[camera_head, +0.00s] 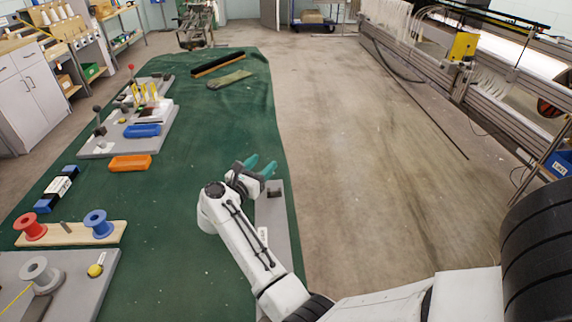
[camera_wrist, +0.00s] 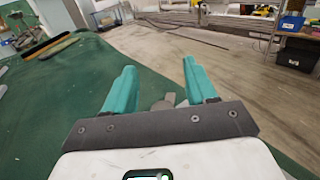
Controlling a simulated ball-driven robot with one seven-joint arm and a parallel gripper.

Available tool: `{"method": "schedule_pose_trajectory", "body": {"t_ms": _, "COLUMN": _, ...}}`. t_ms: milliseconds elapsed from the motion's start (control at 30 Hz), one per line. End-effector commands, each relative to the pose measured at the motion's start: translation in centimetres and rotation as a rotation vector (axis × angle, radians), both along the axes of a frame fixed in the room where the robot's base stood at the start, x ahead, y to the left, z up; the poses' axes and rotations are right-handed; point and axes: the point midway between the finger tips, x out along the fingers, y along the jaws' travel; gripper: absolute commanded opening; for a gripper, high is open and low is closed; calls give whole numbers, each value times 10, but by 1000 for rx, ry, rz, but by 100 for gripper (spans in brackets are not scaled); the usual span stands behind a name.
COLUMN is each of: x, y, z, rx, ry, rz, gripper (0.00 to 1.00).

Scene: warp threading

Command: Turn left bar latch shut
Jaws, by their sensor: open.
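My gripper (camera_head: 260,166) reaches over the right edge of the green-covered table, its two teal fingers apart. In the wrist view my gripper (camera_wrist: 160,75) is open, and a small grey-brown piece (camera_wrist: 166,102) shows low between the fingers, partly hidden by the gripper's dark crossbar. A long grey plate (camera_head: 271,215) lies on the table beside and partly under my arm. A dark block (camera_head: 275,187) sits near its far end, close to the fingers. I cannot tell for sure which of these pieces is the left bar latch, or whether it is turned.
The green table (camera_head: 190,210) is clear left of my arm. An orange tray (camera_head: 130,163), a blue tray (camera_head: 142,130), and a wooden rack (camera_head: 70,234) with red and blue spools stand farther left. A dark brush (camera_head: 218,62) lies at the far end. Bare floor is right.

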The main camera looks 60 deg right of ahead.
Motion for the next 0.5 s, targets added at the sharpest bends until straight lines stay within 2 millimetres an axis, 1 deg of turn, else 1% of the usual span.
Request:
{"method": "schedule_pose_trajectory", "body": {"t_ms": 33, "x": -6, "y": 3, "z": 7, "rx": -2, "ry": 1, "rz": 0, "gripper": 56}}
{"method": "schedule_pose_trajectory", "body": {"t_ms": 367, "x": -40, "y": 18, "z": 50, "rx": -1, "ry": 0, "rz": 0, "gripper": 56}}
{"method": "schedule_pose_trajectory", "body": {"t_ms": 500, "x": -61, "y": 28, "z": 60, "rx": -1, "ry": 3, "rz": 1, "gripper": 56}}
